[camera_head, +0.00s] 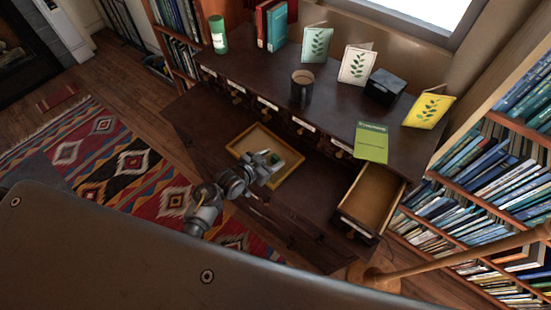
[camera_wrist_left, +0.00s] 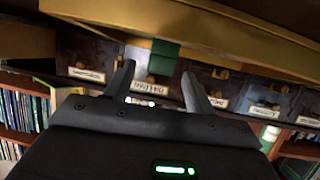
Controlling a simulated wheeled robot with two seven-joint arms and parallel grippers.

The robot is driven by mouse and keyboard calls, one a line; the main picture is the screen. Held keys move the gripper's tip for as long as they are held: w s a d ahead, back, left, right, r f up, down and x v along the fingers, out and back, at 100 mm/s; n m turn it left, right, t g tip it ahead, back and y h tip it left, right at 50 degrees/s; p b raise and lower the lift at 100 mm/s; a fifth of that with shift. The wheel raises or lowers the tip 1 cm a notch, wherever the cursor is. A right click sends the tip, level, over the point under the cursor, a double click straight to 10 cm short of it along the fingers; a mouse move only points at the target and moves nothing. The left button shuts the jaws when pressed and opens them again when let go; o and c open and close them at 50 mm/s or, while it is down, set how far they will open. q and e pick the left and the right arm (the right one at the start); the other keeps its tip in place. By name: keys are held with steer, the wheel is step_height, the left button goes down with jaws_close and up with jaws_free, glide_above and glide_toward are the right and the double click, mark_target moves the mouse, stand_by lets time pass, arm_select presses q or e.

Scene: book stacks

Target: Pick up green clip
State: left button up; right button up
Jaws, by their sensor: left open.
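The green clip (camera_wrist_left: 163,57) shows in the left wrist view as a small green block against the pale wooden edge of a tray. It is just beyond and between my left gripper's two dark fingers (camera_wrist_left: 158,80), which are apart with nothing visibly held between them. In the head view my left gripper (camera_head: 270,160) is over the shallow wooden tray (camera_head: 240,146) on the desk's lower surface. A bit of green shows beside the fingers there, partly hidden by the gripper. My right gripper is not in view.
A row of small labelled drawers (camera_head: 268,103) stands behind the tray. An open drawer (camera_head: 371,197) juts out at the right, near a green booklet (camera_head: 371,142). A dark mug (camera_head: 302,85), a black box (camera_head: 385,86) and a green canister (camera_head: 218,35) stand on the upper shelf.

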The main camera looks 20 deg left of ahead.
arm_select(q)
steer(key=c, duration=1)
steer(key=shift+c, duration=0.2)
